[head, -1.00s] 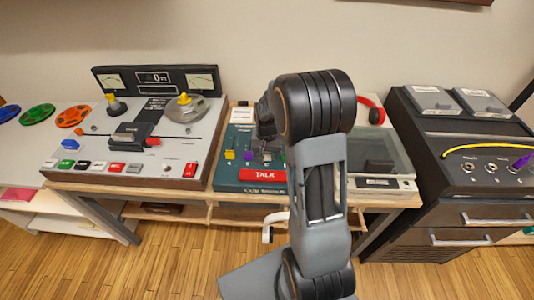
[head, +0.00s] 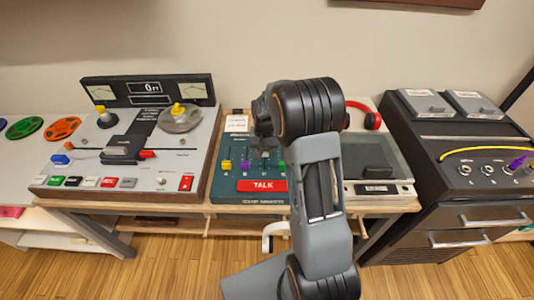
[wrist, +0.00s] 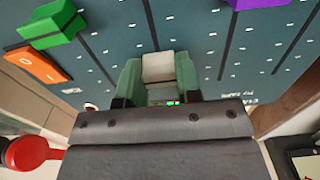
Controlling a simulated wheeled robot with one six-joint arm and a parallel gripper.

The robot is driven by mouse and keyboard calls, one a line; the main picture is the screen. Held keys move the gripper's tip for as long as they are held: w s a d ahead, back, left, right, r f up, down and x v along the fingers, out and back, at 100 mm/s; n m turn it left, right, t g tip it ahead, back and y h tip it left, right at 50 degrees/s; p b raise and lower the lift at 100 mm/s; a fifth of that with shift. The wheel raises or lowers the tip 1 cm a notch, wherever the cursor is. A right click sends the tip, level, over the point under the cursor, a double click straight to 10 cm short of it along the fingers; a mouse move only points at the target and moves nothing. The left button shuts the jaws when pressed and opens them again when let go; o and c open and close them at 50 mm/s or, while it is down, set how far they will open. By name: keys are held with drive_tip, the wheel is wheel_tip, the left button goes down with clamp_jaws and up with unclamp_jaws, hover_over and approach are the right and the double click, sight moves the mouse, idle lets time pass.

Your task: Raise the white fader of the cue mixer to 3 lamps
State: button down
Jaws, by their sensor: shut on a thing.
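The cue mixer (head: 226,186) is a dark green panel with a red TALK button at its front. Its white fader (wrist: 158,67) shows in the wrist view between the two green-grey fingers of my gripper (wrist: 158,78), which is shut on it. Small green lit lamps (wrist: 166,102) show just below the fader, partly hidden by the gripper body; I cannot tell how many are lit. In the head view my arm hides much of the mixer's upper right.
A yellow (head: 226,165), a purple (head: 246,165) and a green fader (wrist: 52,22) stand near the white one. A tape machine (head: 130,150) is to the left. Red headphones (head: 372,120) and a dark patch cabinet (head: 460,150) are to the right.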

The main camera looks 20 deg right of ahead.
sight(265, 150)
drive_tip(key=c, duration=1.1)
unclamp_jaws()
drive_tip(key=shift+a, duration=0.1)
drive_tip(key=o, duration=0.3)
drive_tip(key=shift+r, duration=0.1)
wheel_tip(265, 150, up, 14)
drive_tip(key=shift+p, duration=0.35)
